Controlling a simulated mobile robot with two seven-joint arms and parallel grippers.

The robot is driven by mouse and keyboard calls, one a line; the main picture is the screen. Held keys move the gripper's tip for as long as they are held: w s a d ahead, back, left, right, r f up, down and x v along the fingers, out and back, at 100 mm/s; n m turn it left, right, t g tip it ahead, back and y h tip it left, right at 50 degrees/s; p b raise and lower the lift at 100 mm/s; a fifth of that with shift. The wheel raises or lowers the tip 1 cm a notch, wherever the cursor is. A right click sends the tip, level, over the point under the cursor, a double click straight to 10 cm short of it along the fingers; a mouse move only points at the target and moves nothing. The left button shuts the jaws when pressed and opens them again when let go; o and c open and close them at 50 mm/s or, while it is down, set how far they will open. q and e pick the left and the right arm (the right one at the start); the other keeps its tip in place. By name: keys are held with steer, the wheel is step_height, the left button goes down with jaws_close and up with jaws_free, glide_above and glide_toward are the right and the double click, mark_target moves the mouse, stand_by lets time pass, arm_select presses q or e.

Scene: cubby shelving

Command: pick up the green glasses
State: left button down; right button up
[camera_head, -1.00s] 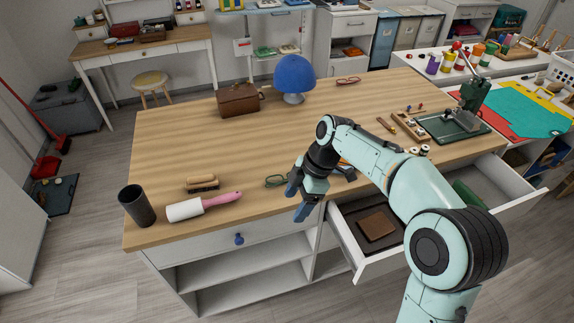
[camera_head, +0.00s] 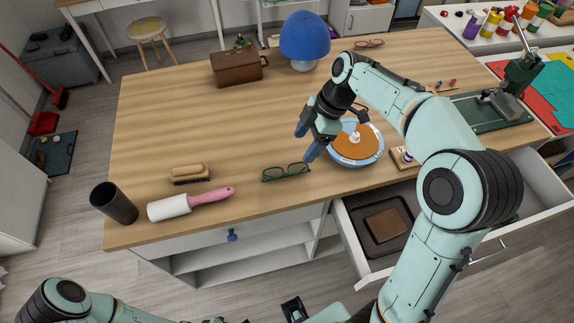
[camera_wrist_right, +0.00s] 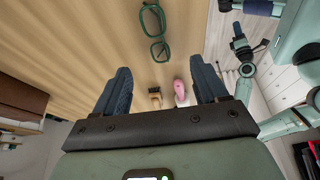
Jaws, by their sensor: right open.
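The green glasses (camera_head: 286,172) lie on the wooden table near its front edge, left of the round orange-and-blue turntable. In the right wrist view the green glasses (camera_wrist_right: 160,50) show at the top, beyond the fingertips and between their lines. My right gripper (camera_head: 306,142) is open and empty, above the table and just up and right of the glasses in the head view. Its two dark blue fingers (camera_wrist_right: 160,75) stand apart in the wrist view. Part of my left arm shows at the bottom left of the head view; its jaw state is unclear.
A turntable (camera_head: 355,146) stands close right of the glasses. A pink-handled roller (camera_head: 190,203), a brush (camera_head: 191,174) and a black cup (camera_head: 114,203) are to the left. An open drawer (camera_head: 348,235) juts out in front. Table space behind the glasses is clear.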

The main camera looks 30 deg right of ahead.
glide_toward(286, 170)
steer(key=shift+s+a+f, duration=0.1)
steer(key=shift+a+f, duration=0.15)
steer(key=shift+f, duration=0.25)
steer(key=shift+s+a+f, duration=0.15)
steer(key=shift+a+f, duration=0.05)
steer(key=shift+f, duration=0.25)
steer(key=x, duration=0.6)
steer(key=shift+w+f, duration=0.2)
steer(key=shift+w, duration=0.2)
steer(key=c, duration=1.1)
